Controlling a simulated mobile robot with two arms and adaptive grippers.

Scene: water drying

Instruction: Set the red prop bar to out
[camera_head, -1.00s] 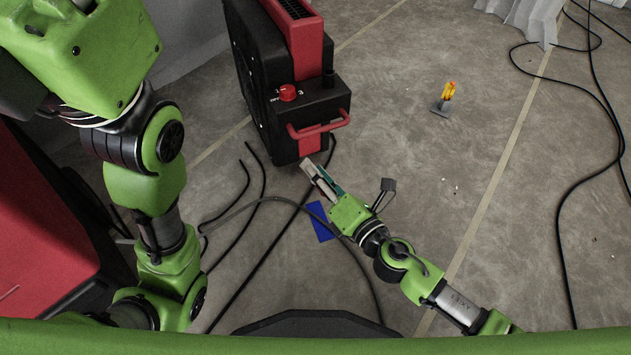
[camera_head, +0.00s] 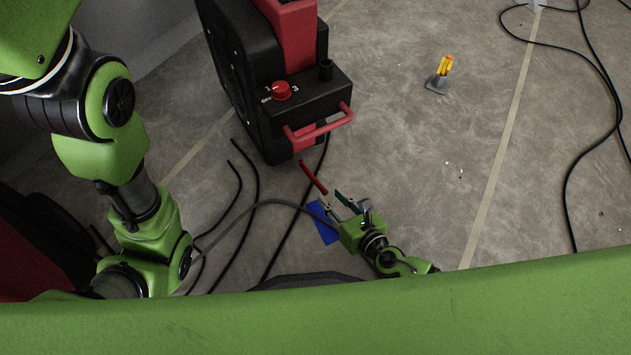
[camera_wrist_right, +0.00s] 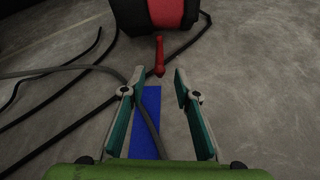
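The red prop bar (camera_head: 313,177) is a thin stick with a rounded end at the lower front of the black and red blower (camera_head: 287,115). It points away from the blower's base, towards my right gripper. In the right wrist view the bar (camera_wrist_right: 159,55) stands out from the blower's lower edge, ahead of the fingertips. My right gripper (camera_head: 333,198) is open and empty, just short of the bar's free end and apart from it. The wrist view shows its two fingers (camera_wrist_right: 161,76) spread wide. My left arm shows, but its gripper is not in view.
The blower has a red knob (camera_head: 281,90) and a red handle (camera_head: 320,128). A flat blue rectangle (camera_head: 323,226) lies on the floor under my right gripper. Black cables (camera_head: 258,190) run left of it. A yellow and grey object (camera_head: 441,75) stands on open floor.

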